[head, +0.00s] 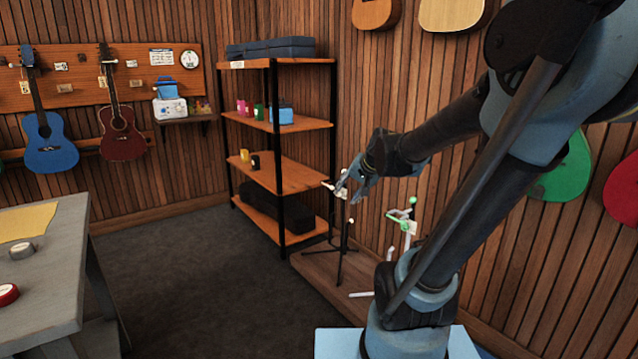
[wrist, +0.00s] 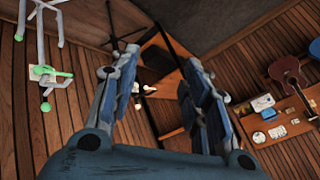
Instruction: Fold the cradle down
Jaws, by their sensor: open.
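A black stand (head: 341,262) with white-tipped prongs (head: 328,186) stands on the low wooden platform by the right wall. My gripper (head: 351,186) is open beside the top of this stand, with the prongs close to its fingers in the head view. In the wrist view my gripper (wrist: 160,60) is spread, and small white tips (wrist: 149,89) show between its fingers. I cannot tell whether they touch. A white stand with a green-padded cradle (head: 403,217) stands to the right. It also shows at upper left in the wrist view (wrist: 46,72), apart from the fingers.
A wooden shelf unit (head: 277,125) with boxes and cups stands behind the platform (head: 325,276). A grey table (head: 60,262) is at the left. Ukuleles hang on the walls. The dark floor between table and platform is clear.

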